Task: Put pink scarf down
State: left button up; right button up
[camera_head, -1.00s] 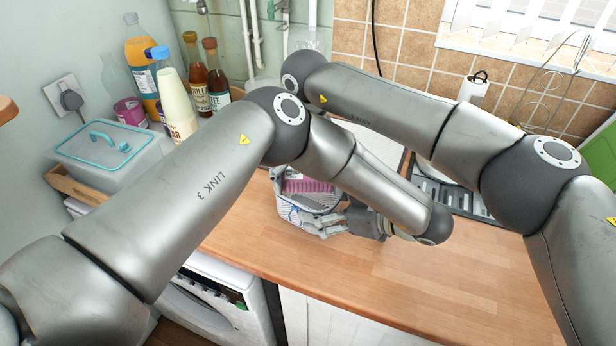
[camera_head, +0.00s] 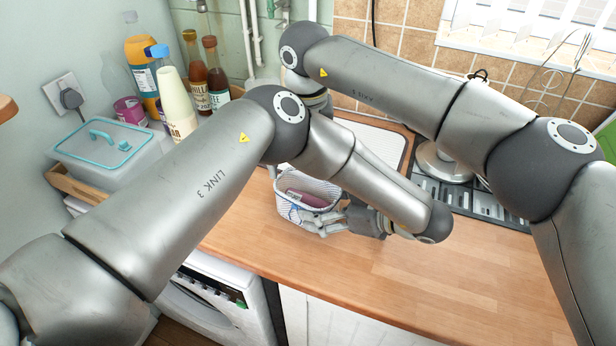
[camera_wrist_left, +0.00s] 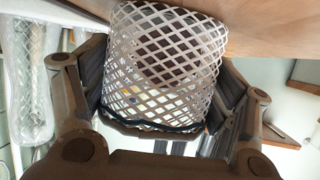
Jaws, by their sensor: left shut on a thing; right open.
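A white mesh basket (camera_head: 281,211) stands on or just above the wooden worktop in the head view. A folded dusky-pink item (camera_head: 308,199), which looks like the pink scarf, lies inside it. In the left wrist view the basket (camera_wrist_left: 124,55) fills the middle, with a dark pinkish shape behind its mesh. My left gripper (camera_head: 332,222) is shut on the near side of the basket; its fingers also flank the basket in the wrist view (camera_wrist_left: 158,95). My right arm reaches across behind the left one; its gripper is hidden behind my left arm.
Sauce bottles (camera_head: 195,80) and a lidded box (camera_head: 110,155) crowd the left corner. A white draining mat (camera_head: 385,140) and a grey rack (camera_head: 490,205) lie behind. The worktop (camera_head: 400,280) to the front right is clear.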

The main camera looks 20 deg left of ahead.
pick_arm(q)
jog(key=shift+f, duration=0.1)
pick_arm(e)
notch_tip(320, 180, up, 9)
jog(key=shift+s, duration=0.15)
pick_arm(q)
jog(key=o, duration=1)
jog(key=shift+c, duration=0.2)
